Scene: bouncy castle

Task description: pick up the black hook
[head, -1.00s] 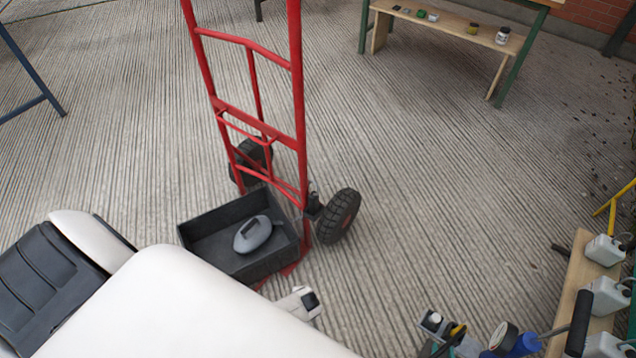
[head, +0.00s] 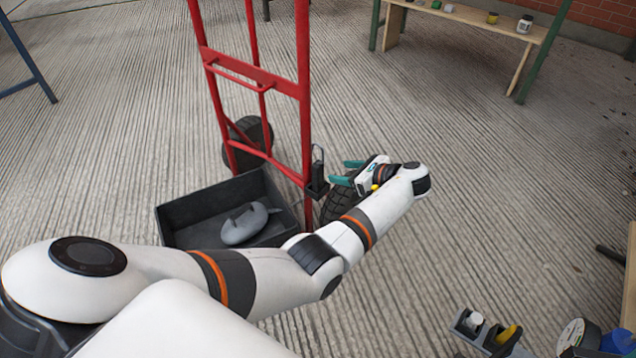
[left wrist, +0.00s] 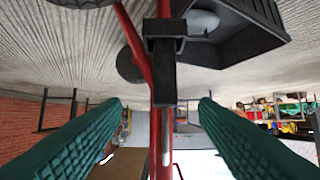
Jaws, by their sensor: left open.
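The black hook (head: 317,176) is on the right upright of the red hand truck (head: 304,120), a little above the wheel. My left gripper (head: 341,172) is open just right of the hook, its teal fingers pointing left at it. In the left wrist view, which looks upside down, the hook (left wrist: 164,70) appears centred between the two spread fingers (left wrist: 160,130) and farther out than their tips. A gap shows between hook and fingers, and nothing is held. My right gripper is not in view.
A dark open tray (head: 190,217) with a grey rounded object (head: 245,225) sits at the truck's foot, near my left arm. A black wheel (head: 338,205) is partly hidden behind my gripper. A wooden bench (head: 470,17) stands far back.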

